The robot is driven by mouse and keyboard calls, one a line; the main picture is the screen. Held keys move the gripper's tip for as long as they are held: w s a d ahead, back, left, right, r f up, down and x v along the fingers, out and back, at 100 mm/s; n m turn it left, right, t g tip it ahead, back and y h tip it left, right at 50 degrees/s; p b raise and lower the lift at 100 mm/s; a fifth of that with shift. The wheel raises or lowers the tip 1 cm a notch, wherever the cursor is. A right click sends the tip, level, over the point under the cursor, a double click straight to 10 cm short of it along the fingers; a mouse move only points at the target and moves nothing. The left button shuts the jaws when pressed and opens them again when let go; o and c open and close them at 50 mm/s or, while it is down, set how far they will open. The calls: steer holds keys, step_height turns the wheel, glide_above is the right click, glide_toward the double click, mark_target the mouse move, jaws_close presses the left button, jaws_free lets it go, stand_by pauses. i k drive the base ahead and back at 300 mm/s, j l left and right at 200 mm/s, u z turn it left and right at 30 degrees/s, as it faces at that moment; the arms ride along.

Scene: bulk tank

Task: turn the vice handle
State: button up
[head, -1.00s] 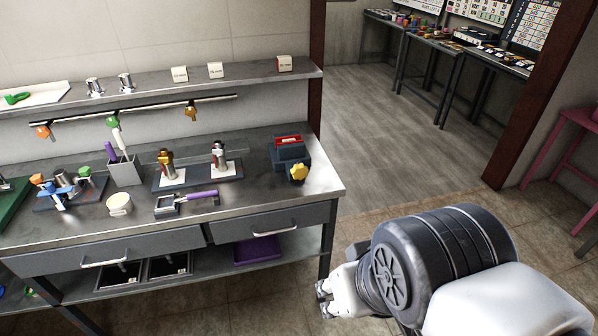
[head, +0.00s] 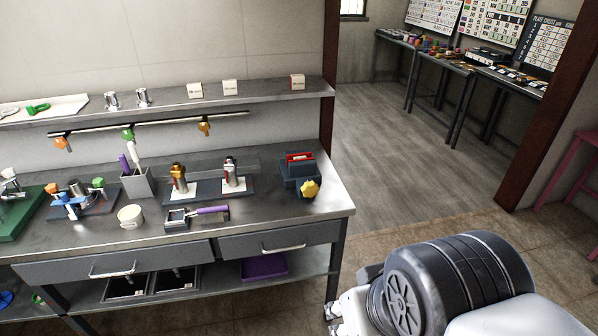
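A small dark blue vice-like block (head: 292,177) with a red part on top stands at the right end of the steel bench in the head view. A yellow lobed knob (head: 311,188), which looks like its handle, sits at its front right. My gripper (head: 331,319) is low in the picture, right of the bench's front leg and apart from the vice. Only part of it shows beside my arm, and its finger opening cannot be made out.
The bench top (head: 280,213) is bare in front of the vice. A shelf (head: 265,97) runs above. Floor is open to the right of the bench.

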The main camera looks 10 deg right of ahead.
mark_target(309, 189)
steer(key=i+l+u, duration=0.25)
steer(key=i, duration=0.25)
steer(key=i+l+u, duration=0.3)
steer(key=i, duration=0.2)
